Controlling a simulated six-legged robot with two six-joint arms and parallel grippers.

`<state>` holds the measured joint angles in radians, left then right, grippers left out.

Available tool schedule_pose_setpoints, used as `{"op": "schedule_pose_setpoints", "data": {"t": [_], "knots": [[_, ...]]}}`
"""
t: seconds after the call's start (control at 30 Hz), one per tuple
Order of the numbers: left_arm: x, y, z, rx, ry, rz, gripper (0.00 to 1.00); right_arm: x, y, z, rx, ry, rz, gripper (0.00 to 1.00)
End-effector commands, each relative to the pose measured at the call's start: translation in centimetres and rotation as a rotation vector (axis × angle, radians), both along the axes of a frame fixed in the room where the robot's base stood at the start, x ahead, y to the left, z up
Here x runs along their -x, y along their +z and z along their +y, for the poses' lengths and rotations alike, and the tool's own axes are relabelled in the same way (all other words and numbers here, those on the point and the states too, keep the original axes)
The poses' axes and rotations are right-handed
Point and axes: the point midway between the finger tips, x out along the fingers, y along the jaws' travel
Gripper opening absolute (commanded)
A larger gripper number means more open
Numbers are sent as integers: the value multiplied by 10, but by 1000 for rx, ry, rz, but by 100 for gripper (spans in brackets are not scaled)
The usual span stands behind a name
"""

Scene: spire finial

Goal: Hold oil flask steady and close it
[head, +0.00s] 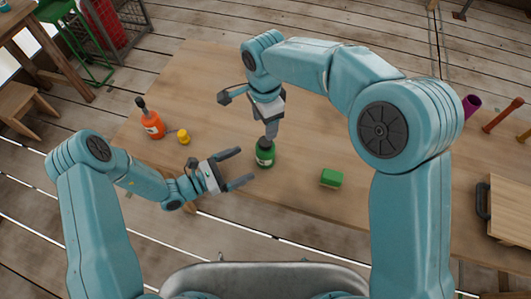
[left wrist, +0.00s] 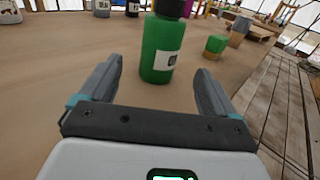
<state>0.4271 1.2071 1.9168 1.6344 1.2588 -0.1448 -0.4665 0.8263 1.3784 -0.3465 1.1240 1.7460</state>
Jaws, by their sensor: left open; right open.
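The oil flask, a green bottle (head: 264,156) with a pale label and a dark top, stands upright on the wooden table. It also shows in the left wrist view (left wrist: 156,60), where its upper end is cut off by the frame. My left gripper (head: 246,167) is open and empty, low over the table, with its fingers spread toward the flask from the left. In the left wrist view the flask stands ahead, between the fingertip directions. My right gripper (head: 270,130) points down directly above the flask's top and is open; whether its fingers touch the top cannot be told.
An orange bottle (head: 153,126) with a dark top and a small yellow item (head: 184,137) stand at the table's left. A green block (head: 331,178) lies right of the flask. A wooden board with a dark handle (head: 483,200) is at the far right.

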Motion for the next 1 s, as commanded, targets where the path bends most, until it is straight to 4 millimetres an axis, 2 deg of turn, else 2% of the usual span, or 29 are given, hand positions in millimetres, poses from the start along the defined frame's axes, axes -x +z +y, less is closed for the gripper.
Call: {"op": "schedule_pose_setpoints", "data": {"t": [0.2,0.5,0.7,0.97,1.0], "knots": [[-21,0,-43,0,-5,-3,91,-1,0,-2,0,-1,0,61],[-43,0,-84,0,-3,-2,91,-1,0,-2,0,-1,0,61],[-48,0,-95,0,-1,-1,91,-1,0,-1,0,0,0,61],[-49,0,-95,0,0,0,91,-1,0,-1,0,0,0,61],[-49,0,-95,0,0,0,84,-1,0,-2,0,0,0,61]]}}
